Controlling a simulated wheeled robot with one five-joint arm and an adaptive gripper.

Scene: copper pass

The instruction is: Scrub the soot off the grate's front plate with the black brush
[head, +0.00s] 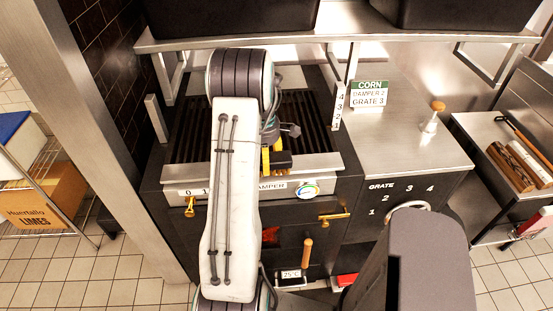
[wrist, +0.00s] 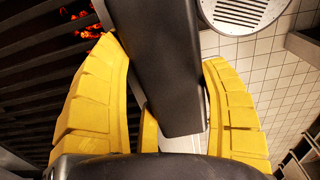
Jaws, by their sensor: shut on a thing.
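The grate (head: 190,130) is a black barred grill in a dark housing. Its pale front plate (head: 328,172) carries digits, the word DAMPER and a round gauge. My arm hides the plate's middle, and I cannot make out soot on the visible parts. My gripper (wrist: 165,110) has its yellow fingers on either side of a long black block, which I take for the black brush (wrist: 165,60). In the head view my gripper (head: 271,160) is over the front part of the grate, with the brush (head: 283,160) just behind the plate. Contact cannot be told.
Brass knobs (head: 335,217) and a wooden handle (head: 307,250) stick out below the plate. A shelf (head: 350,45) overhangs the back. Embers (wrist: 90,22) glow under the bars.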

